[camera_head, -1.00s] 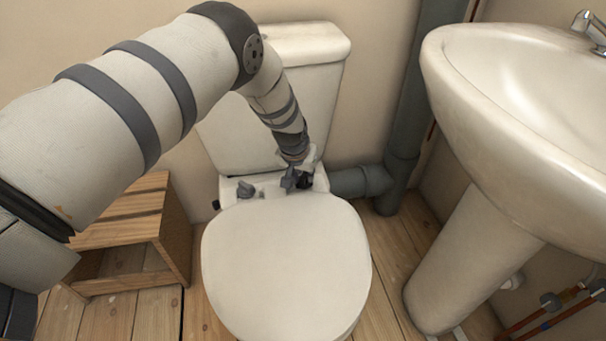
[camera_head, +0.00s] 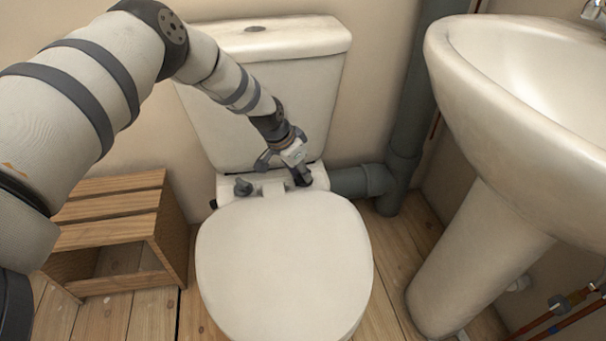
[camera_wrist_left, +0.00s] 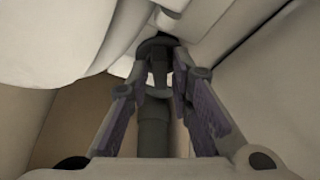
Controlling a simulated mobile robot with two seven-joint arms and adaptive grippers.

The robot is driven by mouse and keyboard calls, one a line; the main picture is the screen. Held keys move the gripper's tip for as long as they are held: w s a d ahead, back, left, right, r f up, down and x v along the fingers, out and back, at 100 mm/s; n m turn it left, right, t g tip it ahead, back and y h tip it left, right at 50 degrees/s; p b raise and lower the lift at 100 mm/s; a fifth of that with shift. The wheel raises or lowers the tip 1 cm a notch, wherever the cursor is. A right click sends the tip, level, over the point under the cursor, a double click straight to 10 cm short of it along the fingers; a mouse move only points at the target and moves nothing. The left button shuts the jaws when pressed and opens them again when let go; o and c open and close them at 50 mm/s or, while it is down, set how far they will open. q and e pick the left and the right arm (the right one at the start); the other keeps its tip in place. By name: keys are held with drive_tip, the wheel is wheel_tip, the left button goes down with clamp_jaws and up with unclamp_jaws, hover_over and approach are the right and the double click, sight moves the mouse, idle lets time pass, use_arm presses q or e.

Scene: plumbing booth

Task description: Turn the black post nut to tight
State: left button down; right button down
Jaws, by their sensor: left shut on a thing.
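The toilet has two hinge posts at the back of its pan. The black post nut (camera_wrist_left: 157,48) shows in the left wrist view as a dark flanged piece under pale ceramic, between my finger ends. My left gripper (camera_wrist_left: 158,78) is shut on it, one finger on each side. In the head view my left gripper (camera_head: 301,174) reaches down from the left to the right-hand post, and its fingers mostly hide the nut there. My right gripper is not in view.
The toilet lid (camera_head: 285,265) is down in front of the posts. The cistern (camera_head: 265,95) rises close behind. A grey waste pipe (camera_head: 360,181) runs to the right. A wooden stool (camera_head: 115,235) stands left and a basin (camera_head: 520,110) right.

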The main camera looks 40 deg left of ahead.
use_arm(q)
drive_tip(key=m+b, duration=0.1)
drive_tip(key=m, duration=0.1)
drive_tip(key=f+m+h+b, duration=0.1)
drive_tip(key=m+b, duration=0.1)
drive_tip(key=shift+s+a+g+b, duration=0.1)
drive_tip(key=shift+s+g+b, duration=0.1)
drive_tip(key=shift+g+b, duration=0.15)
drive_tip(key=shift+r+m+g+h+b, duration=0.1)
drive_tip(key=shift+m+g+h+b, duration=0.45)
drive_tip(key=shift+m+b, duration=0.65)
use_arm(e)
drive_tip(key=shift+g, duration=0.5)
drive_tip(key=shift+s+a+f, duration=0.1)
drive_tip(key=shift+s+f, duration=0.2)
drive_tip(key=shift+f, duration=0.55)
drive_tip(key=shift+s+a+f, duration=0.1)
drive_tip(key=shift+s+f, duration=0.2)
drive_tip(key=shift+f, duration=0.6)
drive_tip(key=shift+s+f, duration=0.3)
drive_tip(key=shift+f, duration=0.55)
use_arm(q)
drive_tip(key=shift+m, duration=0.3)
drive_tip(key=c, duration=1.4)
unclamp_jaws()
drive_tip(key=shift+w+a+r, duration=0.1)
drive_tip(key=shift+w+r, duration=0.1)
drive_tip(key=shift+r, duration=0.05)
